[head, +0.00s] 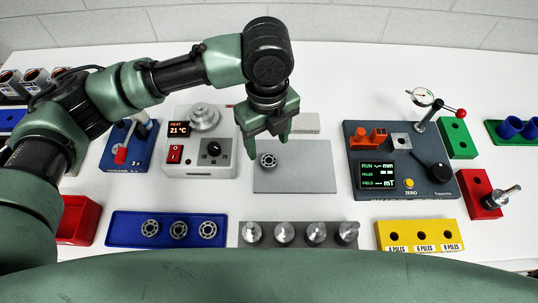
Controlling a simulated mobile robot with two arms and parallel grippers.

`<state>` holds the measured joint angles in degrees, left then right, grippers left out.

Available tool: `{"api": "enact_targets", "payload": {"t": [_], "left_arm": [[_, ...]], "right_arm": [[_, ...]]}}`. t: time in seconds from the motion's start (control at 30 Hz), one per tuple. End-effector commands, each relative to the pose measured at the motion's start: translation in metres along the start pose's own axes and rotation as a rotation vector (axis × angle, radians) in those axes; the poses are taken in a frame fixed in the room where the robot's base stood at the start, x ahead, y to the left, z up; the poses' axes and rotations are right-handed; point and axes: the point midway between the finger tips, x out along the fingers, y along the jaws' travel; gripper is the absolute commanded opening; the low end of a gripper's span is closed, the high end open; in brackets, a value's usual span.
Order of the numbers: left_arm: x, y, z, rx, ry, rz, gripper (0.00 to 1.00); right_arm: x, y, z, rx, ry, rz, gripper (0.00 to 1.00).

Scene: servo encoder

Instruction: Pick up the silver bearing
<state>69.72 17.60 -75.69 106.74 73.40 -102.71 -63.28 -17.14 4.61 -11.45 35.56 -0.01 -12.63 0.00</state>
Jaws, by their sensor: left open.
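A silver bearing (268,160) with a dark-spotted ring lies flat on the grey mat (310,180), near its left edge. My left gripper (267,147) is open, pointing down just above and behind this bearing in the picture. Its fingers seem apart from the bearing, though the exact height gap is hard to tell. Three similar bearings lie in a row in the blue tray (119,241) at the front left: a left one (150,228), a middle one (179,230) and a right one (208,230). My right gripper is not in view.
A heater box (200,170) reading 21 °C stands left of the mat. A dark measuring station (425,193) stands right of it. A grey rack (300,243) with several metal parts and a yellow block (405,238) are in front. The mat's right part is clear.

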Motion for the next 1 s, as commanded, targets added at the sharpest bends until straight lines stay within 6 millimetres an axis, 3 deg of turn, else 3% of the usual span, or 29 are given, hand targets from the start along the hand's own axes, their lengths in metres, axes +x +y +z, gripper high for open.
{"api": "enact_targets", "payload": {"t": [0.13, 0.43, 0.7, 1.0], "left_arm": [[0.015, 0.0, 0.0, 0.0, 0.001, 0.001, 0.61], [0.045, -0.002, 0.001, -0.001, 0.002, 0.003, 0.61], [0.083, -0.005, 0.002, 0.0, 0.0, 0.001, 0.61], [0.088, -0.005, 0.002, 0.001, -0.001, 0.0, 0.61]], "right_arm": [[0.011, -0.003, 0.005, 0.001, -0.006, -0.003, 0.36], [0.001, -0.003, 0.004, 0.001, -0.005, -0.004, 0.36], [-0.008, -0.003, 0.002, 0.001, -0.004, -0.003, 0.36], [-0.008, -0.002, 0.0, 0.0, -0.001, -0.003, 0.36]]}}
